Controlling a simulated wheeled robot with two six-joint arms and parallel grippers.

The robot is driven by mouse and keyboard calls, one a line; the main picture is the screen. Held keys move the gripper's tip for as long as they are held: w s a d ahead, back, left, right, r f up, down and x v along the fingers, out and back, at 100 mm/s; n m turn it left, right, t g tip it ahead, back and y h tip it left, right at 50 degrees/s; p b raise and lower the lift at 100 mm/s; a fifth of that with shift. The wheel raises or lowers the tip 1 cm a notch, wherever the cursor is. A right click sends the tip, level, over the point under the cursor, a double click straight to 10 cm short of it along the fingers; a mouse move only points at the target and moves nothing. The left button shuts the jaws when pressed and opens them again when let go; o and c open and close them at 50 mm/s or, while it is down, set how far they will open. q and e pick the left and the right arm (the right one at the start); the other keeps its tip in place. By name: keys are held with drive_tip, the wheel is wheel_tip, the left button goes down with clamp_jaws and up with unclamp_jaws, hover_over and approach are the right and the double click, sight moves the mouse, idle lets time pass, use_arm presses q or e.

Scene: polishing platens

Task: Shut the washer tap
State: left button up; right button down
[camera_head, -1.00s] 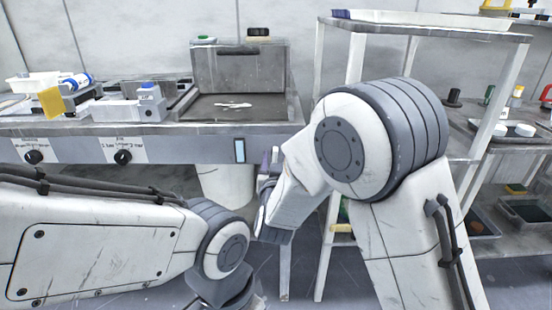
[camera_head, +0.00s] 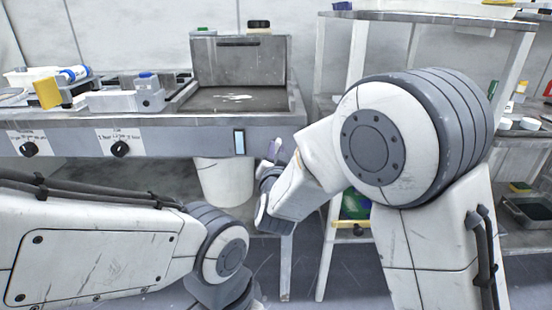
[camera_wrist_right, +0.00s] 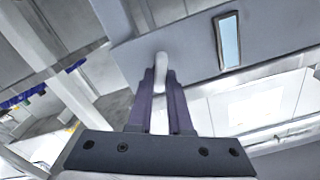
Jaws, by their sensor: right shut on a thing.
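A small whitish lever (camera_wrist_right: 161,62), which looks like the washer tap's handle, stands between my right gripper's fingertips in the right wrist view. My right gripper (camera_wrist_right: 160,80) has purple fingers and is shut on this lever. In the head view the right gripper (camera_head: 272,157) is partly hidden by my right forearm, just below the right front corner of the steel bench (camera_head: 215,140). I cannot make out the tap's body or its outlet. Only part of my left arm shows, at lower left; its gripper is out of view.
The bench front carries two black knobs (camera_head: 119,149) and a light-blue panel (camera_head: 239,142). A white bucket (camera_head: 222,183) stands under the bench. A white-framed shelf (camera_head: 330,215) stands close to my right arm. A sink with a raised back (camera_head: 238,60) is on the bench.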

drive_tip(key=shift+d+f+m+b, duration=0.1)
drive_tip(key=shift+f+m+b, duration=0.1)
drive_tip(key=shift+m+b, duration=3.05)
drive_tip(key=shift+d+f+m+b, duration=0.1)
drive_tip(key=shift+f+m+b, duration=0.05)
drive_tip(key=shift+m+b, duration=3.05)
drive_tip(key=c, duration=0.8)
unclamp_jaws()
drive_tip(key=shift+r, duration=0.1)
drive_tip(key=shift+c, duration=0.2)
drive_tip(key=shift+s, duration=0.15)
drive_tip(key=s+p, duration=0.2)
drive_tip(key=s, duration=0.8)
drive_tip(key=shift+s, duration=0.15)
